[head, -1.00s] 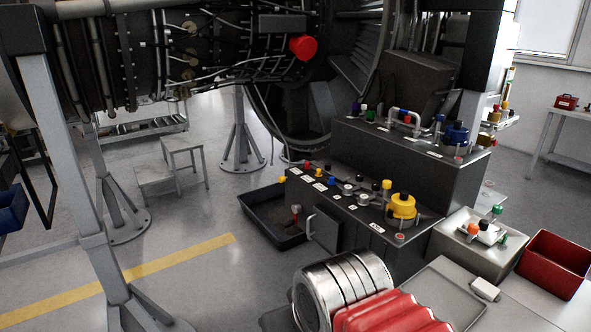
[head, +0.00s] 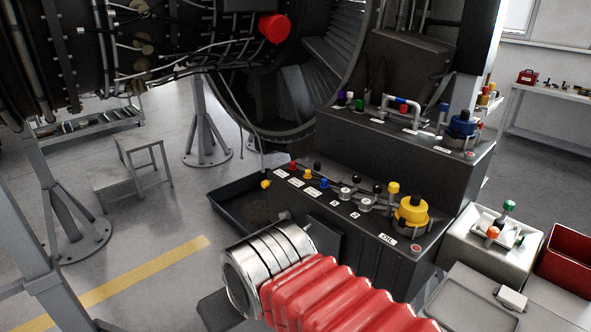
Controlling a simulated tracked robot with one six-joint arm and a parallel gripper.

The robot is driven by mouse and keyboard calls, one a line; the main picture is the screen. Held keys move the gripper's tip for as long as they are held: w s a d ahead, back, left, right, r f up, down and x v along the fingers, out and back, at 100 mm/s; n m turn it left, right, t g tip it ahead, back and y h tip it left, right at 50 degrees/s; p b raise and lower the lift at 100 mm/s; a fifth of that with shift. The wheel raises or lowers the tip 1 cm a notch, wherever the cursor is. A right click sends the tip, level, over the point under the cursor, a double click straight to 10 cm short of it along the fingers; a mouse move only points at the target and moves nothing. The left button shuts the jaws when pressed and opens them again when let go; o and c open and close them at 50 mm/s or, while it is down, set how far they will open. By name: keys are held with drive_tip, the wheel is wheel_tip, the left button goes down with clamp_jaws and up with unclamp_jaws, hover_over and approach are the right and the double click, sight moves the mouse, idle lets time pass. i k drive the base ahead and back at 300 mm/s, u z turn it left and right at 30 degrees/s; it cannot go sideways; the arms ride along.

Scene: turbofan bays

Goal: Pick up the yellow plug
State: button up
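Several yellow things show in the head view, and I cannot tell for certain which is the plug. A large yellow cap (head: 411,214) sits on the right end of the lower step of the dark console. A small yellow-topped piece (head: 393,188) stands just behind it. Another small yellow piece (head: 266,184) is at the console's left end, by the black tray. My arm, with red bellows and silver rings, reaches in from the bottom, in front of the console. My gripper is not visible.
The dark console (head: 400,155) has two steps with coloured knobs and fittings. A white box (head: 490,250) and a red bin (head: 568,262) are at right. A grey stand (head: 205,135) and steps (head: 140,165) are at left.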

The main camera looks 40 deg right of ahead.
sight(308, 175)
drive_tip(key=z, duration=0.2)
drive_tip(key=i, duration=1.05)
drive_tip(key=z, duration=0.3)
